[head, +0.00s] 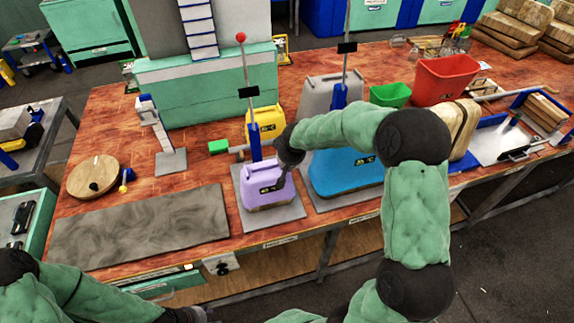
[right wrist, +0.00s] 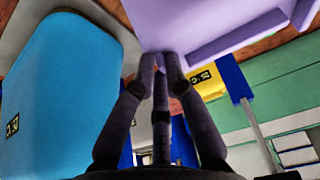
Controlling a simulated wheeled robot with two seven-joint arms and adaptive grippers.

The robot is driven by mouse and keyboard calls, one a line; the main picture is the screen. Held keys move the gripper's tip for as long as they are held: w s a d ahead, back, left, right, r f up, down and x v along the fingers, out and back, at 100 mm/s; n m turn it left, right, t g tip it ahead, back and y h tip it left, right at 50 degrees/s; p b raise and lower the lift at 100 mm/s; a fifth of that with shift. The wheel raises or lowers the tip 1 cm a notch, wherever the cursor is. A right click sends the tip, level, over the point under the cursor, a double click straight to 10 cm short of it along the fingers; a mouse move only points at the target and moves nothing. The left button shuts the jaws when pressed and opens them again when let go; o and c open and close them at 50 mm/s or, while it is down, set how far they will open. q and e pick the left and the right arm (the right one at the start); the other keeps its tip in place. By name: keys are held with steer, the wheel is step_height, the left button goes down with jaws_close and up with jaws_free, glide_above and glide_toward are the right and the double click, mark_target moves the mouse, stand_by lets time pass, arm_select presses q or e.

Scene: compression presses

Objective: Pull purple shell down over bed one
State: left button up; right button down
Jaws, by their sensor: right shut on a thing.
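The purple shell (head: 262,186) is at the front middle of the bench, low over a grey base plate (head: 293,211). It hangs on a blue press post under a tall rod with a red knob (head: 241,37). I cannot tell whether it touches the plate, and any bed inside is hidden. My right gripper (head: 284,166) is at the shell's upper right side, shut on it. The right wrist view shows its fingers (right wrist: 160,62) against the edge of the purple shell (right wrist: 200,25). My left gripper (head: 188,315) is at the bottom edge, partly cut off.
A blue shell (head: 345,172) stands close right of the purple one, and a yellow shell (head: 266,124) is behind. A green-ended bar (head: 218,146) sticks out left. A grey mat (head: 145,228) lies left. Red (head: 445,80) and green (head: 390,95) bins stand back right.

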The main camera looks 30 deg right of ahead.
steer(key=shift+f+b, duration=0.6)
steer(key=shift+b, duration=0.05)
stand_by(0.3)
steer(key=c, duration=1.2)
jaws_free()
steer(key=shift+r, duration=0.1)
steer(key=v, duration=1.1)
steer(key=shift+s+a+r, duration=0.15)
steer(key=shift+s+r, duration=0.15)
steer(key=shift+r, duration=0.05)
